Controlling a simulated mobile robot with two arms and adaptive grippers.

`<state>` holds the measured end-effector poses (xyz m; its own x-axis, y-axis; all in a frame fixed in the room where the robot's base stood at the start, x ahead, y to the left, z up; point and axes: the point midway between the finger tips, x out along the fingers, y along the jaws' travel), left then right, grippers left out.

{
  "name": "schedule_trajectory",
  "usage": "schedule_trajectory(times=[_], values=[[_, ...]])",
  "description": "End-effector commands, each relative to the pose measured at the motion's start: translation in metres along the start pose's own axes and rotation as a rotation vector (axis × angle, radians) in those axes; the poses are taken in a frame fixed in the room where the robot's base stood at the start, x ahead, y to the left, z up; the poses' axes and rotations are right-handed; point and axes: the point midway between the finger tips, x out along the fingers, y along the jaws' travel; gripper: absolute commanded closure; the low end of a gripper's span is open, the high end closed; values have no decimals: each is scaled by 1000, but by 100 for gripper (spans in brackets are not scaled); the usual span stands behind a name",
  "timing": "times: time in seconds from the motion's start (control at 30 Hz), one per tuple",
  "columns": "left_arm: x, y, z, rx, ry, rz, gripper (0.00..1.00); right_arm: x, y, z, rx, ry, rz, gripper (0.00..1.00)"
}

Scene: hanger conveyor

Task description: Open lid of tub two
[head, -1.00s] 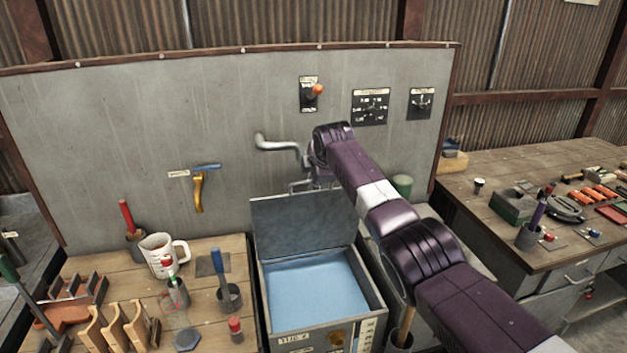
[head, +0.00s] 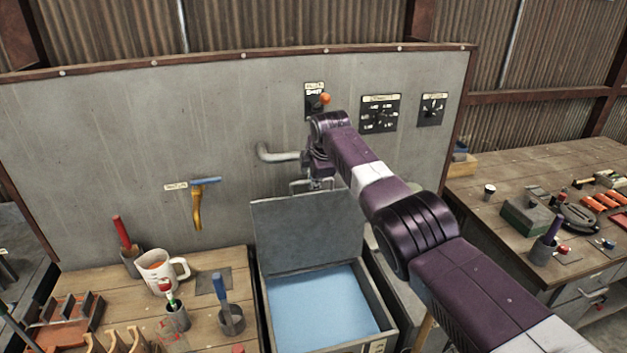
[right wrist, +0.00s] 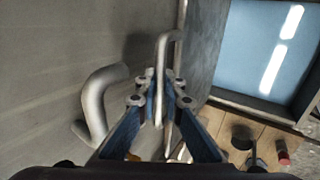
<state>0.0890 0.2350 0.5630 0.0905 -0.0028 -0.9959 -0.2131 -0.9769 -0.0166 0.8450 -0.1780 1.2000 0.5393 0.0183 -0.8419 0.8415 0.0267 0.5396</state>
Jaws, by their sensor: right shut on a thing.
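Tub two shows as a grey box with blue liquid (head: 320,305) inside and a grey rim (head: 383,310); the front label is mostly cut off at the bottom of the head view. Its grey lid (head: 310,235) stands raised at the back edge, near the wall panel. My right gripper (head: 318,182) is at the lid's top edge, small and partly hidden by its wrist. In the right wrist view, my right gripper (right wrist: 163,98) is shut on the metal lid handle (right wrist: 162,65). The lid (right wrist: 206,50) also shows there, beside the blue liquid (right wrist: 265,45). My left gripper is out of view.
A bent grey pipe (head: 278,154) juts from the panel close to my right gripper. A lever with an orange knob (head: 325,98) is above. A mug (head: 160,270) and several tools stand on the left bench. The right bench (head: 490,225) is cluttered.

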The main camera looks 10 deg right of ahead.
Motion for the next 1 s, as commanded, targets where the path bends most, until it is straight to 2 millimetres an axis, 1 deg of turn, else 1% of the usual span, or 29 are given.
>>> schedule_trajectory(times=[0.27, 0.3, 0.43, 0.77, 1.0], values=[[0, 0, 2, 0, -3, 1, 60, 0, 0, -1, 2, 2, 0, 100], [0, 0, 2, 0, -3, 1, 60, 0, 0, -1, 2, 2, 0, 88], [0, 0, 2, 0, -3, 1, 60, 0, 0, -1, 1, 2, 0, 75], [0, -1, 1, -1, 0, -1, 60, 0, 0, 0, 1, 1, -1, 75], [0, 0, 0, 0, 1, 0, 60, -11, 1, 0, 1, 2, 1, 75]])
